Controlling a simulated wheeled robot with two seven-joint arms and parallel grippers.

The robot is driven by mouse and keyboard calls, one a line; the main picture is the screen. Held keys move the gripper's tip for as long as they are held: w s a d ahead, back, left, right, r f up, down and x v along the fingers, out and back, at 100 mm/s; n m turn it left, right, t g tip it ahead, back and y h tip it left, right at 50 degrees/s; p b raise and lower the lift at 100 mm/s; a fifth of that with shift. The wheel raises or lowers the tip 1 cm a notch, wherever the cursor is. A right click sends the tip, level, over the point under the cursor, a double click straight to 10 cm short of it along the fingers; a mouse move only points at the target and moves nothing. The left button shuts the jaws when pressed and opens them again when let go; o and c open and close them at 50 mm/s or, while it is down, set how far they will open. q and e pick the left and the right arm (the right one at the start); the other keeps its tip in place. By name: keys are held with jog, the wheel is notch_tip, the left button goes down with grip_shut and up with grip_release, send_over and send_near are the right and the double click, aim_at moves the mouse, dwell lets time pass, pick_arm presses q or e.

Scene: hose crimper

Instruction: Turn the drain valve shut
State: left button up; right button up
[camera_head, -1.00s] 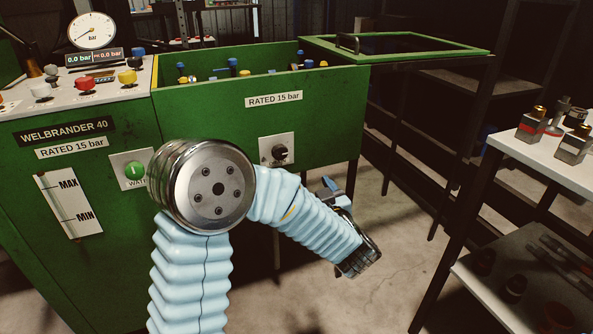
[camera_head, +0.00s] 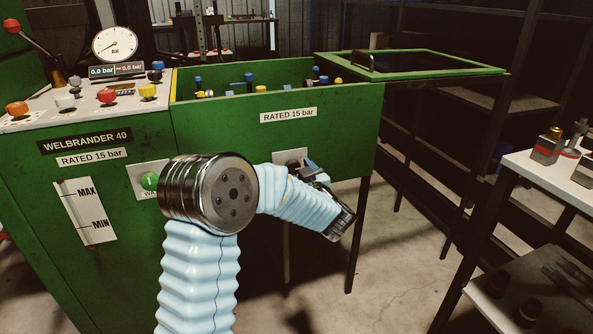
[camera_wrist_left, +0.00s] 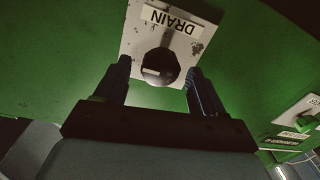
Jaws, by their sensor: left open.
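The drain valve is a dark round knob (camera_wrist_left: 160,66) on a pale plate (camera_wrist_left: 133,38) marked DRAIN, which appears upside down in the left wrist view. In the head view the plate (camera_head: 291,155) shows on the green tank front, with the knob hidden behind my gripper. My left gripper (camera_wrist_left: 156,78) is open, one finger on each side of the knob. I cannot tell whether the fingers touch it. In the head view my left gripper (camera_head: 312,172) is partly hidden by its own wrist, close to the plate. My right gripper is not in view.
The green machine has a control panel with coloured knobs (camera_head: 107,96) and a gauge (camera_head: 115,43). An open lid (camera_head: 420,63) juts out at the right. A white table (camera_head: 555,172) stands further right.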

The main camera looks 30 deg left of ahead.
pick_arm(q)
jog(key=shift+c, duration=0.3)
jog(key=c, duration=1)
jog(key=shift+f+n+b, duration=0.2)
jog(key=shift+n+b, duration=0.5)
jog(key=shift+b, duration=0.35)
jog(key=n+b, duration=0.4)
jog(key=shift+f, duration=0.1)
jog(key=n+b, duration=0.8)
jog(key=shift+s+a+f+h, duration=0.1)
jog(key=shift+s+h, duration=0.05)
jog(key=shift+h, duration=0.25)
jog(key=shift+n+b, duration=1.9)
jog(key=shift+b, duration=0.05)
jog(key=shift+r+t, duration=0.2)
jog(key=shift+t, duration=0.1)
